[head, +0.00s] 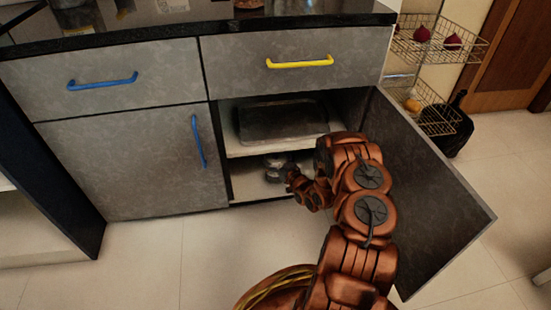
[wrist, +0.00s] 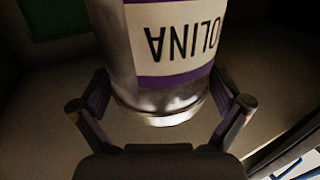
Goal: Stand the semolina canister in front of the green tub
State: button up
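The semolina canister (wrist: 160,90) is a silver cylinder with a cream and purple label; its lettering reads upside down in the wrist view. My gripper (wrist: 162,104) is open, with one finger on each side of the canister's near end and a visible gap on both sides. In the head view my gripper (head: 281,172) reaches into the lower compartment of the open cabinet, where the canister is hard to make out. A green surface, likely the green tub (wrist: 58,18), shows at the upper left of the wrist view, beyond the canister and cut off by the frame.
The cabinet door (head: 432,190) stands open to the right of my arm. A shelf (head: 245,150) with a dark tray (head: 283,120) lies above my gripper. A white and blue object (wrist: 303,165) shows at the wrist view's lower right. The floor in front is clear.

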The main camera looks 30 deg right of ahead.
jog(key=shift+r, duration=0.1)
jog(key=shift+s, duration=0.2)
jog(key=s+p, duration=0.3)
jog(key=s, duration=0.8)
jog(key=shift+s+p, duration=0.3)
